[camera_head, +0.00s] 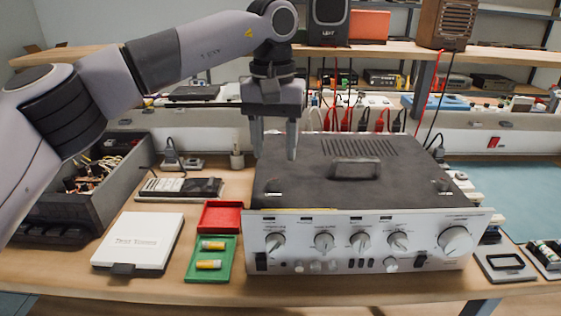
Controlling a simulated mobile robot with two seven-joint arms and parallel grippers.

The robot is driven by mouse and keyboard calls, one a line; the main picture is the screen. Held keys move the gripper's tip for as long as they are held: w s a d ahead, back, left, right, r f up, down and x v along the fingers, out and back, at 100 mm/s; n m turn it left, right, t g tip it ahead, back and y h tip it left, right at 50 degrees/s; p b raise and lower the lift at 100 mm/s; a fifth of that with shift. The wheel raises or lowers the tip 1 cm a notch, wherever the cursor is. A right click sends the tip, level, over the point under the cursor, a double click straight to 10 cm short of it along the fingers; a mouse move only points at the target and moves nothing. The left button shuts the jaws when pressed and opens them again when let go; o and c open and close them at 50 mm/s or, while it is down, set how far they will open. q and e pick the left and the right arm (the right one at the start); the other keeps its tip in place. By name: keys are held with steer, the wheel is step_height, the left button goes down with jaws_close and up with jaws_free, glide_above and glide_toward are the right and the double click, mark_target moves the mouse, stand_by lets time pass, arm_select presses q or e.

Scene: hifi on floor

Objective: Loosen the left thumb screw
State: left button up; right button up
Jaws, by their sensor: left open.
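A hi-fi amplifier (330,202) with a dark top cover and silver front sits on the workbench. The left thumb screw (272,194) is a small knob near the front left of the cover. A similar right thumb screw (443,185) is near the front right. A dark handle (355,168) stands in the middle of the cover. My left gripper (274,155) points down with its fingers apart and empty. In the picture it is above the left thumb screw, with a visible gap between them. My right gripper is not in view.
Red and black leads hang behind the amplifier from the shelf (400,52). A blue mat (510,200) lies at right.

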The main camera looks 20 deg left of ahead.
mark_target(274, 181)
arm_select(q)
steer(key=shift+w+a+r, duration=0.2)
steer(key=shift+w, duration=0.1)
steer(key=shift+w+f, duration=0.15)
steer(key=shift+f, duration=0.15)
steer(key=f, duration=0.6)
steer(key=shift+s+f, duration=0.2)
steer(key=shift+s, duration=0.05)
jaws_close()
